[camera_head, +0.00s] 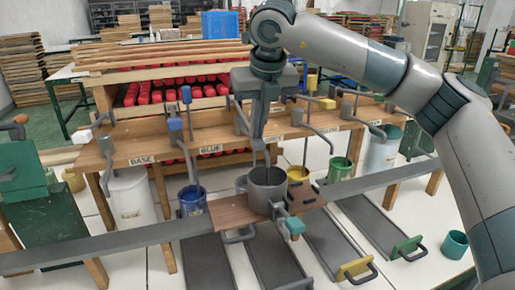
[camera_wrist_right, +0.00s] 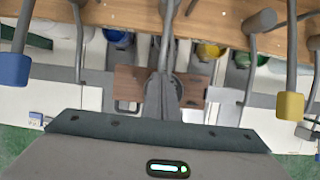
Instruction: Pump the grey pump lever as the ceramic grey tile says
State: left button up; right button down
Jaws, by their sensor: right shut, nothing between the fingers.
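My right gripper (camera_head: 262,152) points down at the middle of the wooden pump bench, shut and empty, above a grey pot (camera_head: 266,190). In the right wrist view its closed fingers (camera_wrist_right: 163,95) reach toward a grey metal pump part (camera_wrist_right: 168,25); I cannot tell whether they touch. A grey lever piece (camera_head: 241,117) shows just left of the gripper in the head view, partly hidden by it. Which piece is the grey pump lever's handle is unclear. I cannot make out a ceramic grey tile. My left gripper is out of view.
The pot stands on a wooden carriage (camera_head: 229,213) on a long grey rail (camera_head: 118,241). Blue-knobbed (camera_head: 175,130) and yellow-knobbed (camera_head: 327,103) levers flank the gripper. Blue (camera_head: 192,203) and yellow (camera_head: 297,174) buckets stand behind the rail. Dark trays (camera_head: 207,262) lie in front.

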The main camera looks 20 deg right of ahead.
notch_tip(320, 180, up, 10)
jog(key=p, duration=0.5)
dwell(0.3)
dwell(0.6)
